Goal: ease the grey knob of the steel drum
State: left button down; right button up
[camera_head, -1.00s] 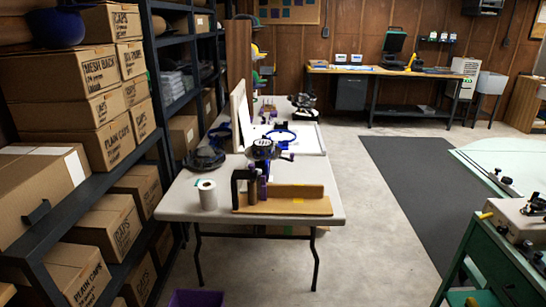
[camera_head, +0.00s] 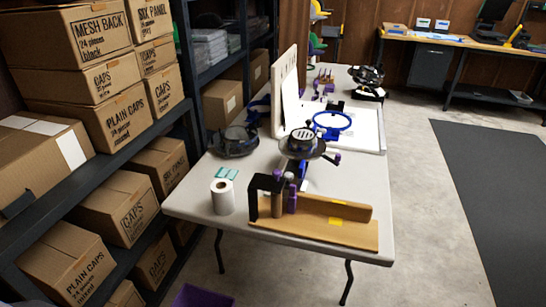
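Another dark round fixture (camera_head: 235,142) lies to the left, and a third (camera_head: 367,76) is at the table's far end. Neither of my grippers is in view.
A white paper roll (camera_head: 222,196) stands left of the board. A blue hoop (camera_head: 331,125) rests on a white panel behind. Shelves with cardboard boxes (camera_head: 113,120) line the left. Open floor (camera_head: 425,230) lies right of the table, before a dark mat (camera_head: 505,170).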

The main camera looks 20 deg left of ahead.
aim_at(289, 176)
jog(key=i+l+u, duration=0.1)
jog(key=u, duration=0.3)
jog(key=i+l+u, duration=0.15)
jog(key=u, duration=0.3)
jog(key=l+u, duration=0.2)
jog(key=u, duration=0.2)
jog(key=i+l+u, duration=0.1)
jog(key=u, duration=0.3)
jog(key=l+u, duration=0.45)
jog(key=j, duration=0.1)
